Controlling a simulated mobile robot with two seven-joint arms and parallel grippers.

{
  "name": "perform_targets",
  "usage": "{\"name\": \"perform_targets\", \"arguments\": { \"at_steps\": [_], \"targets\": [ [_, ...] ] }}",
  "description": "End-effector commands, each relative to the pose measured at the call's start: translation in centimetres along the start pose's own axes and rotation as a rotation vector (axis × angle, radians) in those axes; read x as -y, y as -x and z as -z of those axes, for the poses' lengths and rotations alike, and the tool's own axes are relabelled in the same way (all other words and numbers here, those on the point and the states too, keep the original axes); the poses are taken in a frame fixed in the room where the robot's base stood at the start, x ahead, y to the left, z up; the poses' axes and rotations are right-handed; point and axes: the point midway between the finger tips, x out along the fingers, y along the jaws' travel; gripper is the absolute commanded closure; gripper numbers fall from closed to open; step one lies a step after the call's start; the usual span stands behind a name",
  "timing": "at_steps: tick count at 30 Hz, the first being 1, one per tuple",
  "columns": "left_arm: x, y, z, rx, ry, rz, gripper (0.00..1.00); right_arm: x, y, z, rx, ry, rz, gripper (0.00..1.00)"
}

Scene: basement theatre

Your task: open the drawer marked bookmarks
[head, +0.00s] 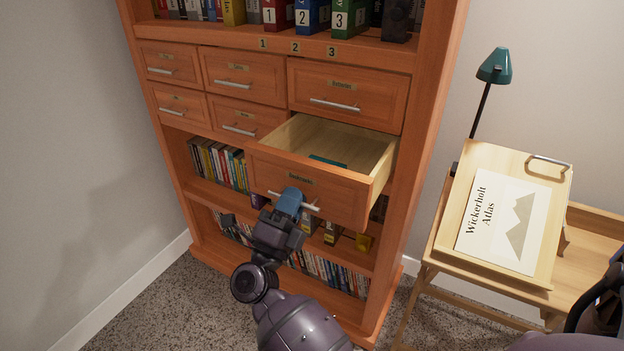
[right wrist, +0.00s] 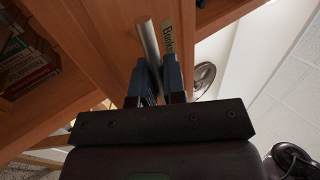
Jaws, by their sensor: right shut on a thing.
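The bookmarks drawer (head: 310,187) is the lower right drawer of the orange wooden bookcase, and it stands pulled well out. Its pale interior shows, with a flat teal thing (head: 327,161) lying inside. My right gripper (head: 289,201) is at the drawer's front, shut on the silver bar handle (head: 310,207). In the right wrist view the handle (right wrist: 149,42) runs between the two blue fingers (right wrist: 162,80), beside the label (right wrist: 168,40), of which only part can be read. My left gripper is not in view.
Several other drawers (head: 244,75) are shut. Books fill the shelves above and below. A slanted stand with the Wickerholt Atlas (head: 504,222) and a teal lamp (head: 495,66) are to the right. Carpet (head: 160,310) is free at the lower left.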

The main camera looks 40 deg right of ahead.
Motion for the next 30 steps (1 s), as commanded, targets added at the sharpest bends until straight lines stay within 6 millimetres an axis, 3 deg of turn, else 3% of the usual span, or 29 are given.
{"name": "perform_targets", "arguments": {
  "at_steps": [9, 23, 24, 25, 30],
  "targets": [
    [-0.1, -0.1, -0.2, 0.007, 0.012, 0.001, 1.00, 2.1, 3.2, 0.0, 0.000, 0.000, 0.000, 1.00],
    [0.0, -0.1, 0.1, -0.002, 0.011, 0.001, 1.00, 2.3, 3.6, 0.0, 0.000, 0.001, 0.000, 1.00],
    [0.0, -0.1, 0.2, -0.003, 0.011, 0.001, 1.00, 2.3, 3.6, 0.0, 0.001, 0.001, 0.000, 0.87],
    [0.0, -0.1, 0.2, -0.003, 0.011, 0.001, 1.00, 2.3, 3.6, 0.0, 0.001, 0.001, 0.000, 0.83],
    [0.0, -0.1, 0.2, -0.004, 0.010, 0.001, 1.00, 2.3, 3.6, 0.0, 0.000, 0.001, 0.000, 0.80]
  ]
}}
